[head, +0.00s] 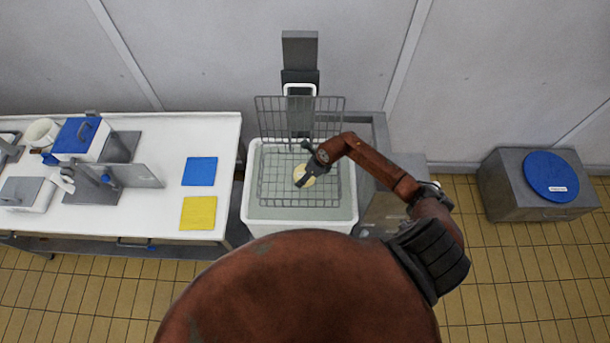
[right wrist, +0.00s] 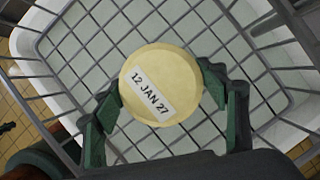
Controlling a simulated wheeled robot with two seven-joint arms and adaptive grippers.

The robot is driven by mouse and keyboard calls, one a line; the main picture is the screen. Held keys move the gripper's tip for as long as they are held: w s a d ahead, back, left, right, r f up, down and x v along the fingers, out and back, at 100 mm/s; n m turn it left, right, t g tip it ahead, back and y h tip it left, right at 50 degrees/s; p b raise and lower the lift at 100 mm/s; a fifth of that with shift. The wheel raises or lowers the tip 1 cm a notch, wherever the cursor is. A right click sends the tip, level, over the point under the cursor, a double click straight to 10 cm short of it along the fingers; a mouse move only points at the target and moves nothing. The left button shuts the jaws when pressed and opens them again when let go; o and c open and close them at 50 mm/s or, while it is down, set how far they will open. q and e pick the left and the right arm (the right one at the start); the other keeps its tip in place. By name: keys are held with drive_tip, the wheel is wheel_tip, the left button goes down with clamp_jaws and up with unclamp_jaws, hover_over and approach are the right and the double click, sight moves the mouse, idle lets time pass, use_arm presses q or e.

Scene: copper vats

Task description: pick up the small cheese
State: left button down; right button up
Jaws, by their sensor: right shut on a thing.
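The small cheese (head: 302,176) is a round, pale yellow disc, seen in the head view within the wire basket over the white tub. In the right wrist view the cheese (right wrist: 150,70) carries a white label reading "12 JAN 27". My right gripper (head: 306,177) reaches down to it from the right. In the right wrist view its two dark green fingers (right wrist: 163,95) are shut on the cheese from either side. Whether the cheese touches the basket floor I cannot tell. My left gripper is not in view.
The wire basket (head: 266,150) surrounds the cheese, with its tall back panel raised. The white tub (head: 250,215) holds greyish liquid. A white table (head: 140,205) with blue and yellow squares stands left.

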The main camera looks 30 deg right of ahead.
drive_tip(key=c, duration=0.8)
drive_tip(key=shift+r, duration=0.1)
drive_tip(key=shift+c, duration=0.4)
